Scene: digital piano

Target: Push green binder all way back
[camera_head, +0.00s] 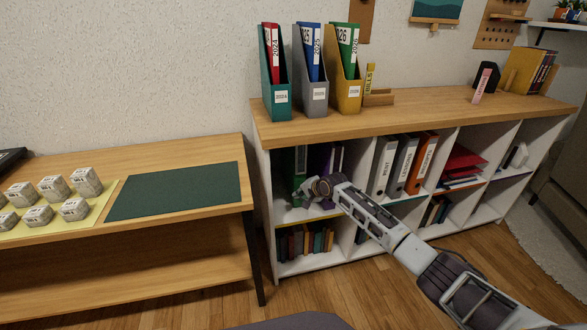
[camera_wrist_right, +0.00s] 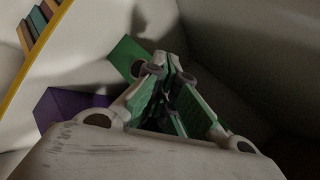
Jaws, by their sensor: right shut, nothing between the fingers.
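The green binder (camera_head: 294,161) stands upright in the upper left compartment of the white shelf unit (camera_head: 258,172). A purple binder (camera_head: 325,158) stands to its right in the same compartment. My right gripper (camera_head: 303,192) reaches into the front of this compartment, low in front of the green binder, and covers its lower part. In the wrist view the right gripper (camera_wrist_right: 165,68) is shut and empty, with the green binder (camera_wrist_right: 128,54) just beyond its fingertips and the purple binder (camera_wrist_right: 62,106) to the left. Whether the fingertips touch the green binder I cannot tell. My left gripper is not in view.
The compartment's side walls and wooden top (camera_head: 420,108) bound my right arm's room. Grey and orange binders (camera_head: 421,161) stand in the compartment to the right. Small books (camera_head: 305,239) stand below. Magazine files (camera_head: 312,92) stand on top. A desk (camera_head: 190,155) is at left.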

